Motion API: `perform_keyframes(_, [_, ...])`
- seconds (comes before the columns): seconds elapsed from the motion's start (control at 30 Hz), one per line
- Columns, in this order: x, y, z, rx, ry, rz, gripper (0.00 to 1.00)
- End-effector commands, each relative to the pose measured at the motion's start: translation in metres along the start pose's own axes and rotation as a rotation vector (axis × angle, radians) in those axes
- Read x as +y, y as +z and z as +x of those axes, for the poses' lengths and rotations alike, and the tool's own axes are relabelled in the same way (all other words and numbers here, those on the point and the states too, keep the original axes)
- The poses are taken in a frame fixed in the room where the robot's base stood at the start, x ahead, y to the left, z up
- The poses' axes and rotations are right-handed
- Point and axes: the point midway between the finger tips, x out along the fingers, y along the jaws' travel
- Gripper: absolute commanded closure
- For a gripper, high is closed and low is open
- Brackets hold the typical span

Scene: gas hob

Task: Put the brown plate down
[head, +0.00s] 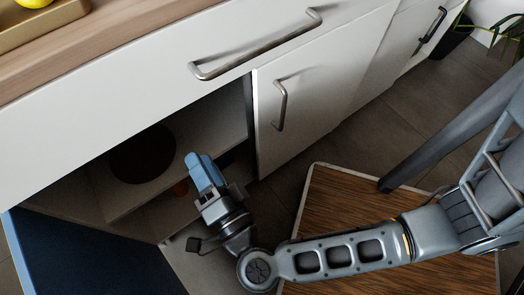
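A dark brown round plate (143,154) is inside the open cabinet, on its upper shelf (120,205). It looks flat, but the interior is too dark to see exactly how it rests. My gripper (205,169) has blue fingers and is at the cabinet opening, to the right of the plate. A gap shows between the fingers and the plate in the picture. The fingers look close together, but from this angle I cannot tell whether they are apart or shut. I see nothing held between them.
A small reddish thing (180,188) is partly hidden behind my gripper. The open blue-inside door (85,255) is at the lower left. A closed door (305,100) borders the opening's right side. A wood-topped surface (350,215) lies beneath my arm.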

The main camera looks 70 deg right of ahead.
Motion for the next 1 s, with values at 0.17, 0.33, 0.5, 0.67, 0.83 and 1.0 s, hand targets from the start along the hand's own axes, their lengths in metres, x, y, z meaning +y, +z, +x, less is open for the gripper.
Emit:
perform_keyframes(0.17, [-0.027,-0.055,-0.024,-0.128,-0.186,-0.174,0.64])
perform_keyframes(0.33, [-0.049,-0.092,-0.051,-0.294,-0.323,-0.411,0.64])
perform_keyframes(0.5, [-0.058,-0.123,-0.080,-0.489,-0.396,-0.702,0.64])
perform_keyframes(0.67, [-0.054,-0.148,-0.100,-0.646,-0.407,-0.949,0.64])
perform_keyframes(0.83, [-0.050,-0.164,-0.109,-0.732,-0.396,-1.095,0.64])
perform_keyframes(1.0, [-0.049,-0.167,-0.111,-0.750,-0.393,-1.124,0.64])
